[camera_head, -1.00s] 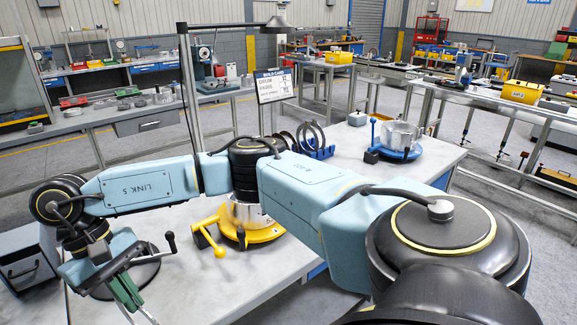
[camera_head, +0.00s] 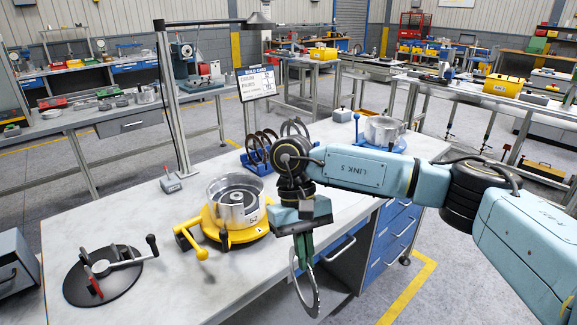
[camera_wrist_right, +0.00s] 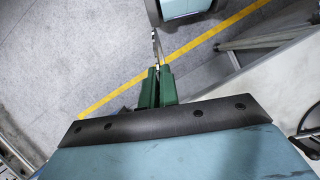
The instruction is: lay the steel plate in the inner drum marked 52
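My right gripper (camera_head: 303,254) has green fingers shut on the steel plate (camera_head: 313,303), a thin ring. The plate hangs upright below the fingers, in front of the bench edge. In the right wrist view the plate (camera_wrist_right: 157,45) shows nearly edge-on between the green fingers (camera_wrist_right: 157,84). The drum marked 52 (camera_head: 250,222) is an open silver housing on a yellow base (camera_head: 218,233), left of and behind my right gripper. A dark hub with a ring sits inside it. Another silver drum (camera_head: 383,130) stands on a blue base at the back right. My left gripper is not in view.
A blue rack (camera_head: 266,168) with upright dark rings stands behind my right wrist. A black disc fixture with a handle (camera_head: 105,275) lies at the left. A build card (camera_head: 256,84) hangs from a post.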

